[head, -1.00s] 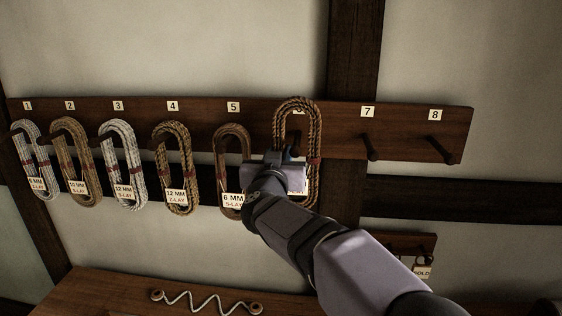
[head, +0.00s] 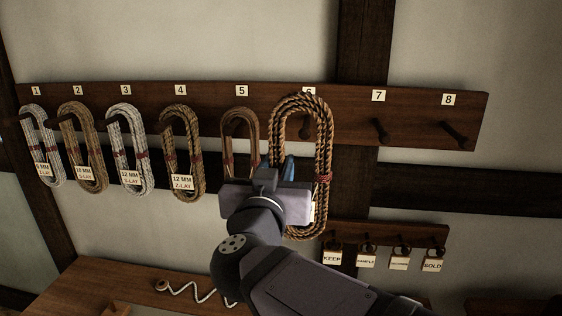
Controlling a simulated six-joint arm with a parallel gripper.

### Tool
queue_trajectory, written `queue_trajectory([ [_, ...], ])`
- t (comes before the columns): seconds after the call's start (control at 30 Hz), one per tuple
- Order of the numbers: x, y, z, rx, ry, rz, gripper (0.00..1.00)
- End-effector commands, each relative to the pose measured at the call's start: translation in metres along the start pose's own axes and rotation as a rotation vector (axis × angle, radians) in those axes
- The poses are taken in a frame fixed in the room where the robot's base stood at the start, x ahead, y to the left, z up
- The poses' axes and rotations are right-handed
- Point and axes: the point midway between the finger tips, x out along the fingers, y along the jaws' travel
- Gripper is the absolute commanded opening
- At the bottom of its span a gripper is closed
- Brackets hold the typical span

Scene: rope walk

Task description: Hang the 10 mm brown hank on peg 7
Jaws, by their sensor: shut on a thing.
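My gripper (head: 283,170) is shut on a brown hank (head: 324,150) with dark flecks and a red binding. The hank hangs upright in front of the peg 6 place, and peg 6 (head: 305,129) shows through its loop. It looks nearer to me than the board, but I cannot tell whether the peg tip is still inside the loop. Its label is mostly hidden behind my gripper, so its size cannot be read. Peg 7 (head: 381,130), under its number plate (head: 379,96), is bare, to the right of the held hank.
Hanks hang on pegs 1 to 5; the nearest is the brown peg 5 hank (head: 226,130). Peg 8 (head: 456,134) is bare. A small lower rack (head: 432,231) holds several tags, including KEEP and SOLD. A bench (head: 75,285) lies below left.

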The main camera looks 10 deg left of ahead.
Motion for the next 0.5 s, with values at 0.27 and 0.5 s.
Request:
queue_trajectory([
  [0.27, -0.0103, 0.0003, -0.0006, 0.001, 0.001, 0.0, 0.0],
  [0.5, -0.0102, 0.0003, 0.0048, 0.0, 0.001, 0.001, 0.0],
])
